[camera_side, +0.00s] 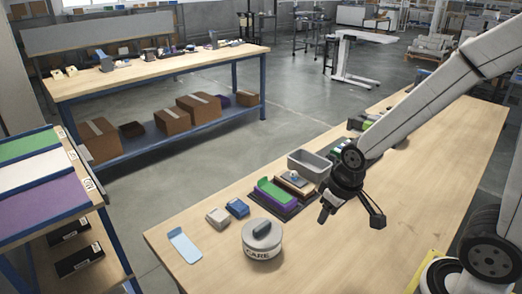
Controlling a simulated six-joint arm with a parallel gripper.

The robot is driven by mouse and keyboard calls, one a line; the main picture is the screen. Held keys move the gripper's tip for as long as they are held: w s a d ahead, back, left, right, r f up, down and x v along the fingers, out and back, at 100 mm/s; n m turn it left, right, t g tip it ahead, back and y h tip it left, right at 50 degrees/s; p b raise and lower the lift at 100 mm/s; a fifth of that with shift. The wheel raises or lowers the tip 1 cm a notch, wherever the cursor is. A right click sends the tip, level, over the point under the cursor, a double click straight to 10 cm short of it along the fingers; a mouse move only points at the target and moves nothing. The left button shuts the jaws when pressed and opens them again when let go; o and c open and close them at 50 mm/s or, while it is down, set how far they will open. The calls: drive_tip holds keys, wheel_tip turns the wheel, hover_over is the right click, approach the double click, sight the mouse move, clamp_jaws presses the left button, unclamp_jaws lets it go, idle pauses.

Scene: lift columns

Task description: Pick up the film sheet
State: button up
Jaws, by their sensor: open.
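A light blue flat sheet (184,245), which looks like the film sheet, lies flat on the wooden table near its front left corner. My gripper (350,218) is open and empty above the middle of the table. It is well to the right of the sheet, with the round canister and the small blocks between them. Nothing covers the sheet.
A round white canister (262,240) marked CARE, with a grey top, stands right of the sheet. A beige block (218,217) and a blue block (237,207) sit behind it. A grey bin (310,164) stands farther back. The table right of the canister is clear.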

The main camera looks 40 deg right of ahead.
drive_tip(key=w+d+m+g, duration=0.15)
drive_tip(key=w+m, duration=0.25)
drive_tip(key=w, duration=0.5)
drive_tip(key=w+d+m, duration=0.2)
drive_tip(key=w+m, duration=0.3)
drive_tip(key=w, duration=0.3)
drive_tip(key=m+g, duration=0.1)
drive_tip(key=m, duration=0.8)
hover_over(266, 183)
drive_tip(key=shift+w+d+f, duration=0.15)
drive_tip(key=shift+f, duration=0.5)
drive_tip(key=shift+w+d+f, duration=0.1)
drive_tip(key=shift+f, duration=1.8)
drive_tip(key=shift+w+a+f, duration=0.1)
drive_tip(key=shift+f, duration=1.2)
drive_tip(key=shift+a+f, duration=0.1)
drive_tip(key=shift+f, duration=1.2)
clamp_jaws()
